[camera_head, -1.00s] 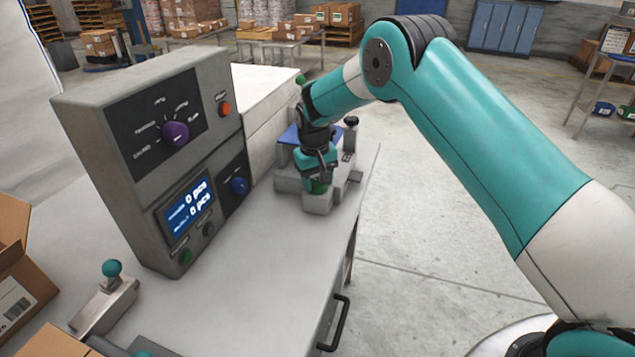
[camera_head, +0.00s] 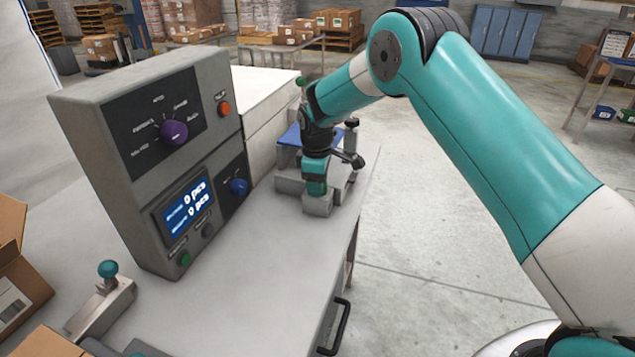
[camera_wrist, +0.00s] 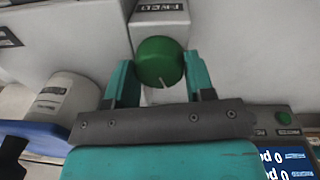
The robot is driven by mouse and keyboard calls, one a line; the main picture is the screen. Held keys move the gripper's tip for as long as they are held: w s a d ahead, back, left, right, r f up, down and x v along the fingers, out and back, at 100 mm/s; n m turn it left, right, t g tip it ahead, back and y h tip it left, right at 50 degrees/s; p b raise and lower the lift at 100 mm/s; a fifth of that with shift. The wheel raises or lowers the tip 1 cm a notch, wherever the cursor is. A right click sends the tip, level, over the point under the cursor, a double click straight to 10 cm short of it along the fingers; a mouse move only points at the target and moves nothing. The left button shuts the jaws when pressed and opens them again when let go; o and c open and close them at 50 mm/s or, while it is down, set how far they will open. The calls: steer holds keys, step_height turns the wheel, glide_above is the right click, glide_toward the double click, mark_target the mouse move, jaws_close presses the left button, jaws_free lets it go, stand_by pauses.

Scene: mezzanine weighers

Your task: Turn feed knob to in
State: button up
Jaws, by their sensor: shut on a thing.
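The feed knob (camera_wrist: 157,61) is a round green knob with a white pointer line on a light grey block, with an upside-down FEED label (camera_wrist: 160,8) beside it in the wrist view. The pointer is directed toward the lower edge of that view. My gripper (camera_wrist: 159,66) has its two teal fingers on either side of the knob and is shut on it. In the head view my gripper (camera_head: 316,184) reaches down over the small grey block (camera_head: 318,206) at the far end of the bench and hides the knob. No in mark is legible.
A grey control box (camera_head: 140,205) with a purple knob (camera_head: 173,133), a blue knob (camera_head: 239,187) and a screen (camera_head: 187,210) stands left of the arm. A blue tray (camera_head: 289,137) lies behind my gripper. The bench's near middle (camera_head: 270,270) is clear.

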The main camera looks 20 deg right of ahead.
steer(key=n, duration=0.3)
steer(key=shift+n, duration=0.4)
steer(key=n, duration=0.3)
steer(key=shift+d+n+b, duration=0.1)
steer(key=shift+n+b, duration=0.2)
steer(key=shift+b, duration=0.05)
steer(key=n, duration=0.6)
steer(key=shift+s+y+b, duration=0.1)
steer(key=shift+y+b, duration=0.2)
steer(key=shift+b, duration=0.05)
steer(key=shift+r, duration=0.1)
steer(key=o, duration=0.9)
steer(key=r, duration=0.5)
steer(key=r+b, duration=0.1)
steer(key=r, duration=0.5)
steer(key=r+b, duration=0.1)
steer(key=r, duration=0.5)
steer(key=shift+s+d+r, duration=0.2)
steer(key=shift+s+d, duration=0.15)
steer(key=shift+s, duration=0.05)
